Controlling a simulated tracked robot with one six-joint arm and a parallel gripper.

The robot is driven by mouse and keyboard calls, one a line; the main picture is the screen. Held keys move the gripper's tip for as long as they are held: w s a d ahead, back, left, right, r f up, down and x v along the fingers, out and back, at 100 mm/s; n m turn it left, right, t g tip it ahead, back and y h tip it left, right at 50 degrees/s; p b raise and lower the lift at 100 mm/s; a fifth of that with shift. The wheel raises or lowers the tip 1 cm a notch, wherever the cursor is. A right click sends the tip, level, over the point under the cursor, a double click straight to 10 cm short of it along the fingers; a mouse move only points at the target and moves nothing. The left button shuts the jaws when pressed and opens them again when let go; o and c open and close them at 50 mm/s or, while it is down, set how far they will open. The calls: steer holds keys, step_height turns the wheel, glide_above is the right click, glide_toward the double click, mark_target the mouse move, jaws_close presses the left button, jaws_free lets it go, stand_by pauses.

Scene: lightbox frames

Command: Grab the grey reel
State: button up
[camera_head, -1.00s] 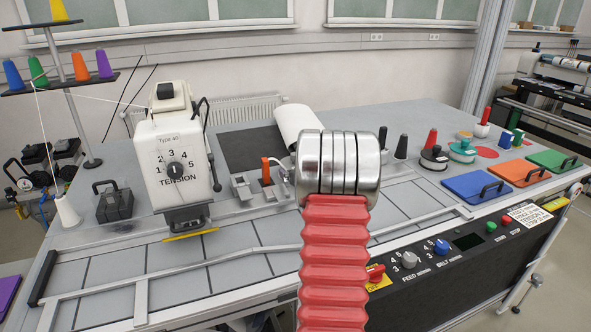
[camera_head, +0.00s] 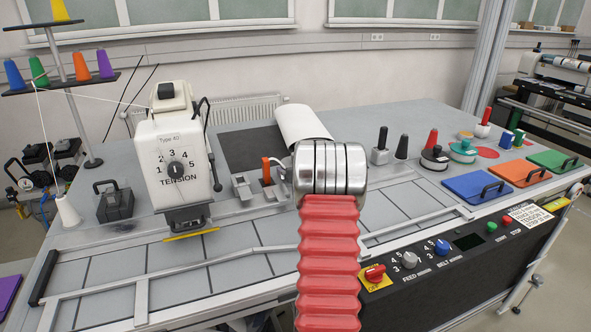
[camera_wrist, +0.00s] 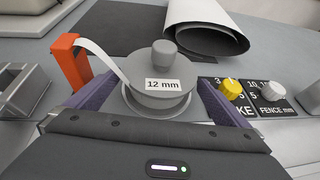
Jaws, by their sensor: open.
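The grey reel (camera_wrist: 158,98) is in the middle of the wrist view, upright with a knob on top and a "12 mm" label on its front. A white tape runs from it to an orange post (camera_wrist: 68,62) on the left. My gripper (camera_wrist: 157,88) is open, with one purple finger on each side of the reel. I cannot tell whether either finger touches it. In the head view my own arm hides the reel and the gripper; the orange post (camera_head: 266,169) shows just left of the arm.
A white roll (camera_wrist: 210,28) lies behind the reel. Yellow and white knobs (camera_wrist: 230,89) stand close to the right finger, and a grey metal holder (camera_wrist: 24,92) is at the left. In the head view the tension machine (camera_head: 175,160) stands left of my arm.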

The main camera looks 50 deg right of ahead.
steer(key=shift+x, duration=1.95)
steer(key=shift+c, duration=0.4)
steer(key=c, duration=0.9)
